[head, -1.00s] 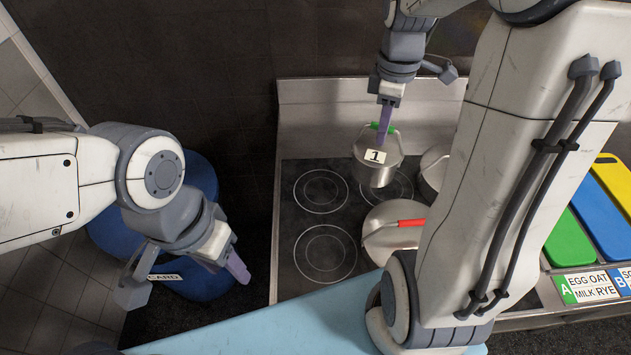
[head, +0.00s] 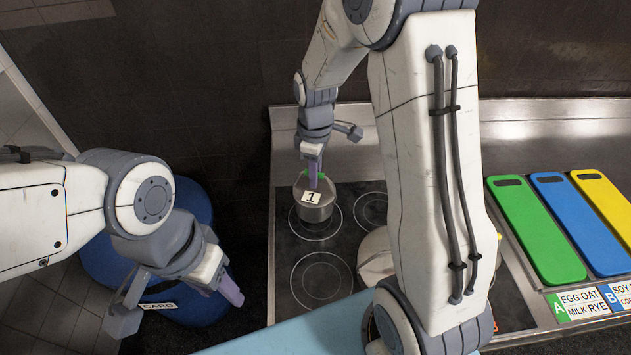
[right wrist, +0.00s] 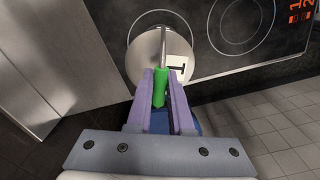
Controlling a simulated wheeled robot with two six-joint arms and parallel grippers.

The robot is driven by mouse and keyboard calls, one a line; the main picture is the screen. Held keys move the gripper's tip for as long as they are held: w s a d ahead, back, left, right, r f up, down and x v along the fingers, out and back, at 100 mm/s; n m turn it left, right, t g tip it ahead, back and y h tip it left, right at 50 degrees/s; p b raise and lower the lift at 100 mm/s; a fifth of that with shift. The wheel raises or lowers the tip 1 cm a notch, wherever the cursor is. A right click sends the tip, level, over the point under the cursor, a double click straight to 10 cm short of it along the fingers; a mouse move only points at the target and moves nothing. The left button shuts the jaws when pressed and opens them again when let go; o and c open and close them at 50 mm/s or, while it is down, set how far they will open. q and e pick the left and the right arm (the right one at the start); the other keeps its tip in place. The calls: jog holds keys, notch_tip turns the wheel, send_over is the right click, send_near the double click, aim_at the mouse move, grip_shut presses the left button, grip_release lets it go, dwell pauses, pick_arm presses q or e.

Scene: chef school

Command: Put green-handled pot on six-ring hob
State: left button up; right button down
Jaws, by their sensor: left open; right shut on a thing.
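The silver pot with a green handle and a label "1" (head: 313,208) is over the back-left ring of the black hob (head: 340,247). I cannot tell whether its base touches the glass. My right gripper (head: 313,178) is shut on the green handle from above. In the right wrist view the purple fingers (right wrist: 162,78) close around the green handle (right wrist: 159,90), with the pot lid (right wrist: 143,58) beyond it. My left gripper (head: 233,290) is open and empty, low at the left, away from the hob.
A silver pan (head: 374,258) is on the hob, partly hidden behind my right arm. The front-left ring (head: 321,281) is bare, and another back ring (head: 370,210) shows bare. Green (head: 535,230), blue and yellow boards lie at right. A blue bin (head: 100,265) stands left.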

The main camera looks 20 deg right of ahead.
aim_at(316, 191)
notch_tip(316, 191, down, 3)
jog(key=shift+r+p, duration=0.2)
jog(key=shift+p, duration=0.25)
jog(key=shift+f, duration=0.55)
jog(key=c, duration=0.8)
grip_release()
